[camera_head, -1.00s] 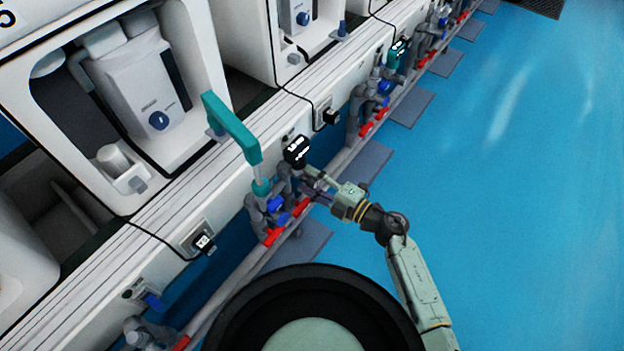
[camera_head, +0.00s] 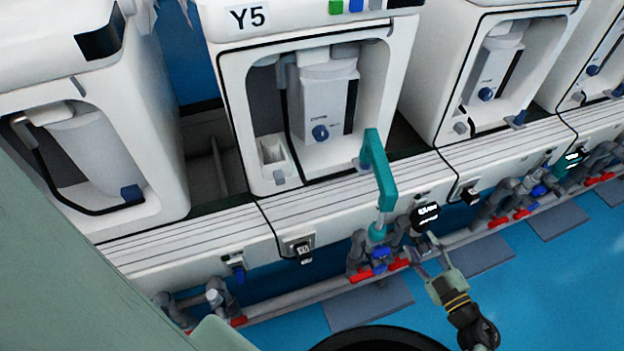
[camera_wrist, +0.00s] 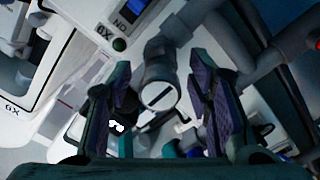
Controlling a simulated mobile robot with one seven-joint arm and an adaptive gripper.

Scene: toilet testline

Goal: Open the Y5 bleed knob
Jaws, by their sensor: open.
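The Y5 unit (camera_head: 250,18) is a white cabinet at upper middle in the head view. It holds a grey canister (camera_head: 325,95) with a blue knob (camera_head: 320,132). Below it, grey valve piping (camera_head: 358,248) carries another blue knob (camera_head: 380,253) and red handles. No label shows which part is the bleed knob. My gripper (camera_head: 424,262) is beside this piping, below a black display (camera_head: 425,215). In the wrist view my gripper (camera_wrist: 160,82) is open, its dark fingers on either side of a grey cylinder with a slotted pale face (camera_wrist: 160,95). Contact cannot be told.
A teal handle (camera_head: 380,170) rises above the piping, left of my gripper. Neighbouring white units stand on both sides, with similar piping along a low pipe (camera_head: 300,297). The blue floor (camera_head: 560,290) is clear at lower right.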

